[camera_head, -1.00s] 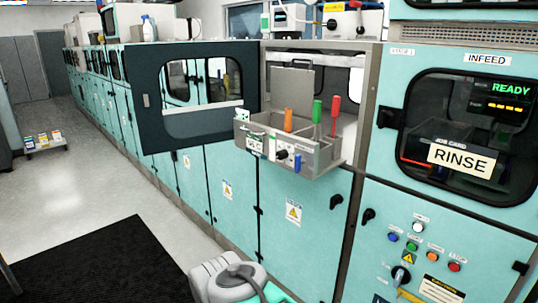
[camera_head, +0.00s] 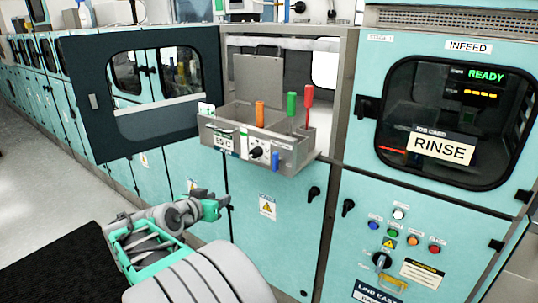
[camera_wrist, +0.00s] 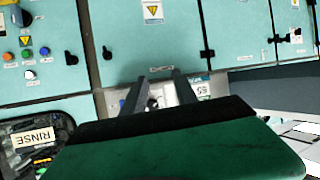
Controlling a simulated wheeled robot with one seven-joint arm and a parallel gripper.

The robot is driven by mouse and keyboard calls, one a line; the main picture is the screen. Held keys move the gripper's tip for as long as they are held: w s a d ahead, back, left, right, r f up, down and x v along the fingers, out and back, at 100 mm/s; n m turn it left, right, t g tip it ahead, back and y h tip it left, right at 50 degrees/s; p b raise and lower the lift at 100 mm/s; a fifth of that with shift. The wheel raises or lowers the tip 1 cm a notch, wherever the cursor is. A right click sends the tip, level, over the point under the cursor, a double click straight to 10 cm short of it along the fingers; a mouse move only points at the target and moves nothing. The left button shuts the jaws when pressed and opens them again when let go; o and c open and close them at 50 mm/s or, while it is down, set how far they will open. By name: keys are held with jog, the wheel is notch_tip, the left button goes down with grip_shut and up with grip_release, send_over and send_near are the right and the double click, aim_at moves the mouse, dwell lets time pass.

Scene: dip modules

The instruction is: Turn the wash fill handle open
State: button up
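A grey tank module (camera_head: 290,157) juts from the open bay, with orange (camera_head: 260,113), green (camera_head: 292,105) and red (camera_head: 307,97) upright handles. Its front carries a "55 C" label (camera_head: 223,142), a black knob (camera_head: 257,153) and a blue handle (camera_head: 275,161) hanging down. I cannot read which handle is the wash fill one. My gripper (camera_head: 224,203) is below and left of the module, apart from it. In the wrist view, my gripper (camera_wrist: 160,76) has two dark fingers spread apart with nothing between them; the module front (camera_wrist: 180,95) shows partly behind them.
A dark windowed door (camera_head: 140,92) stands open left of the bay. The infeed cabinet at right shows READY and a RINSE card (camera_head: 443,147), with several buttons and a rotary switch (camera_head: 382,261) below. Black latches (camera_head: 314,193) protrude from the lower doors.

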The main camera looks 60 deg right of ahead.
aim_at(274, 158)
jog(key=s+d+r+m+g+h+p, duration=0.1)
jog(key=s+d+r, duration=0.1)
jog(key=d, duration=0.3)
jog(key=s+d+r+m+g+h+p, duration=0.1)
jog(key=s+d+r+g+h, duration=0.1)
jog(key=s+d+r, duration=0.1)
jog(key=s+d+r+m+g+h+p, duration=0.1)
jog(key=s+d+r+m, duration=0.1)
jog(key=s+d, duration=0.2)
jog(key=shift+s+d+r+g+h, duration=0.15)
jog(key=shift+d+g+h, duration=0.05)
jog(key=shift+d, duration=0.6)
jog(key=shift+s+d+r+g+h, duration=0.15)
jog(key=shift+d+g+h, duration=0.05)
jog(key=shift+d, duration=0.55)
jog(key=shift+d+f, duration=0.1)
jog(key=shift+d, duration=0.25)
jog(key=shift+c, duration=0.2)
grip_shut()
